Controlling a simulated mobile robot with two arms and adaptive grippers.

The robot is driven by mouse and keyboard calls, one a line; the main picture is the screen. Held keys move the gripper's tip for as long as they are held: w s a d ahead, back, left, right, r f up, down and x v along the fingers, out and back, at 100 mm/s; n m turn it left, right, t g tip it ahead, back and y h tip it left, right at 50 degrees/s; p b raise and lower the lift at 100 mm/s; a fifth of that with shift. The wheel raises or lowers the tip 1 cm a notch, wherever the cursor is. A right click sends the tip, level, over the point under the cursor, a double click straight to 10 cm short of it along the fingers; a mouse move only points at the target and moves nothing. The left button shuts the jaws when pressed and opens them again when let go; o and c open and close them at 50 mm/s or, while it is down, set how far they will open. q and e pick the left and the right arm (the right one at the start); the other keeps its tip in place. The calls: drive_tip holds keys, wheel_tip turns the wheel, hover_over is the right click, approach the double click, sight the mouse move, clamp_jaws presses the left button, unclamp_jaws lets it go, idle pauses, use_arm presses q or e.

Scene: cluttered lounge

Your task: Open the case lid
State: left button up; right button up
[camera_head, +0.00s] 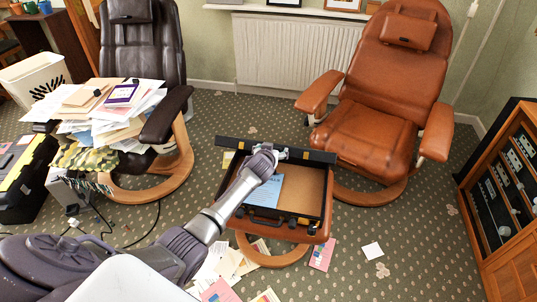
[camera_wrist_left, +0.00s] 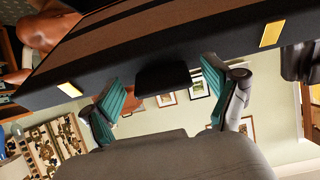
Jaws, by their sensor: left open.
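The case (camera_head: 322,196) lies on a brown footstool between the two armchairs. Its lid (camera_head: 312,155) is raised at the far side and shows from above as a dark bar, roughly upright. Blue papers (camera_head: 265,190) lie inside on a tan lining. My left gripper (camera_head: 264,150) is at the middle of the lid's edge. In the left wrist view the lid (camera_wrist_left: 210,38) fills the top, with two gold latches and a black handle (camera_wrist_left: 163,78). The open fingers (camera_wrist_left: 163,82) stand either side of the handle; whether they touch it I cannot tell. My right gripper is not in view.
A brown leather armchair (camera_head: 385,82) stands behind right. A dark armchair (camera_head: 147,45) at left carries piled papers (camera_head: 110,108). Loose papers lie on the floor around the footstool (camera_head: 245,250). A wooden cabinet (camera_head: 510,190) stands at far right, with clear carpet before it.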

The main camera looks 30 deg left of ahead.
use_arm(q)
drive_tip(key=v, duration=1.1)
drive_tip(key=shift+r, duration=0.2)
